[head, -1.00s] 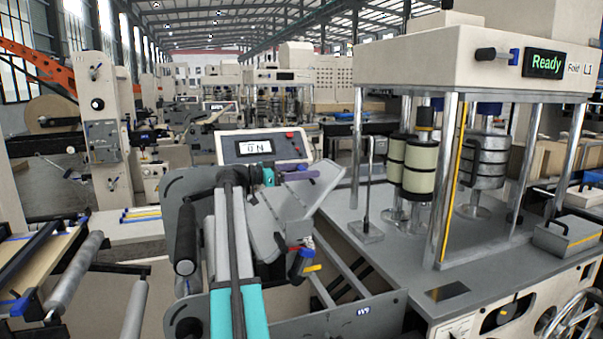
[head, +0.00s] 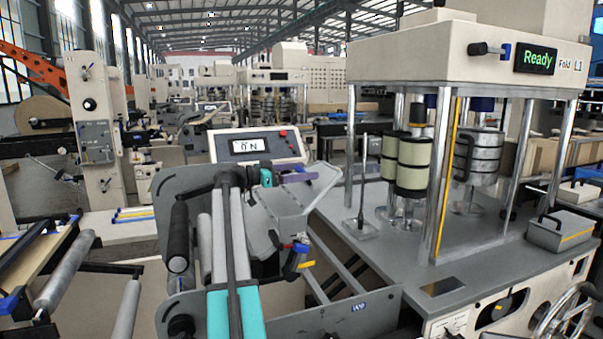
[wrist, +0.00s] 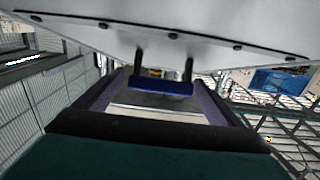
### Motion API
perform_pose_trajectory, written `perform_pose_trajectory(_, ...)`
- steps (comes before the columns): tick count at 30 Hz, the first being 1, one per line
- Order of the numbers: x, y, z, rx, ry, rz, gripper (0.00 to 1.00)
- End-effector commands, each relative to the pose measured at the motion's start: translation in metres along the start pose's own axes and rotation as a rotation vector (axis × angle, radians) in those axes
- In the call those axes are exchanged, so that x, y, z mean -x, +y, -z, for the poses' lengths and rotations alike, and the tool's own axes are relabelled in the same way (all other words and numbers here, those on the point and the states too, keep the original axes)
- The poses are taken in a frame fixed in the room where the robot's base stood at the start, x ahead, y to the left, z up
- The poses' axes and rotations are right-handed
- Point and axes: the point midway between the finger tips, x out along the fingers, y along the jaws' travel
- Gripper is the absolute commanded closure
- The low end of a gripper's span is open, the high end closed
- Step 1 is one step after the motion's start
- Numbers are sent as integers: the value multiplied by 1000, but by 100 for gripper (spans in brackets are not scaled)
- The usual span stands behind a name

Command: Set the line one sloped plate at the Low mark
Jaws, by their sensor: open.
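The sloped plate (head: 308,192) is a light grey folded sheet on the line one machine, left of the roller stand in the head view. Below it hang a red and blue fitting (head: 295,248) and a yellow pointer (head: 305,265). My gripper (head: 300,173) is by the plate's upper edge, with purple fingers. In the wrist view my gripper (wrist: 158,88) is open, its fingers either side of a blue bar handle (wrist: 163,86). The handle hangs on two black posts under a pale bolted sheet (wrist: 190,35). Contact cannot be told. I cannot read a Low mark.
A display panel (head: 258,146) stands behind my gripper. The roller stand (head: 455,60) on the right shows "Ready" and "L1". A grey side frame (head: 350,315) lies below the plate. Rollers (head: 65,270) stand at the left. A grey box (head: 560,230) sits on the right deck.

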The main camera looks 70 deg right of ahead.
Motion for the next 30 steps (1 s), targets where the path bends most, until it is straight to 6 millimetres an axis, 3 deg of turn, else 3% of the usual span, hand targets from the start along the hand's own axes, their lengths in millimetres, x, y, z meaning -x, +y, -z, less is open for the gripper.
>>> perform_pose_trajectory(11,20,-1,-1,0,0,3,11)
perform_pose_trajectory(30,117,0,-1,-1,-1,1,11)
